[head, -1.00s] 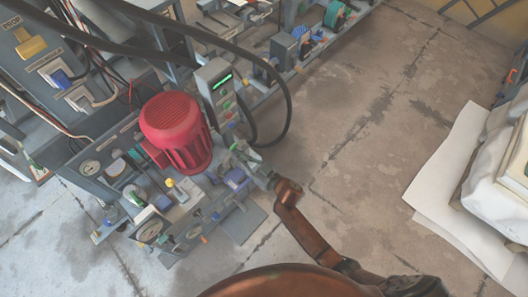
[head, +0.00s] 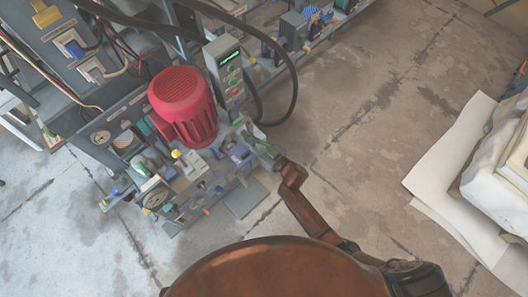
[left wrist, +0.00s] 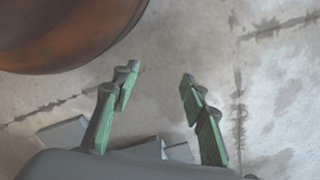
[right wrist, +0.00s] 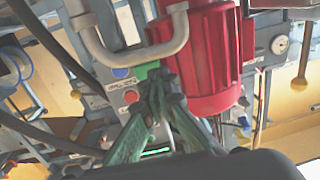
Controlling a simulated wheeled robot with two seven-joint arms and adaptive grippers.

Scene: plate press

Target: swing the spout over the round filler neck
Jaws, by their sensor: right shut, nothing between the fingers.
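My right gripper (head: 246,130) reaches in from the lower right in the head view, to the right of the red motor. In the right wrist view its green fingers (right wrist: 156,82) are shut and empty. A bent grey pipe (right wrist: 130,52) lies just beyond the fingertips there; I cannot tell whether it is the spout, and contact is unclear. I cannot make out the round filler neck in any view. My left gripper (left wrist: 158,80) is open and empty above the concrete floor in the left wrist view. It is not in the head view.
The red motor (head: 184,105) and a grey button box (head: 226,72) stand on the machine close to the right gripper. Black hoses (head: 290,85) arch over them. A white-wrapped stack (head: 500,170) is at the right. The floor (head: 365,130) between is clear.

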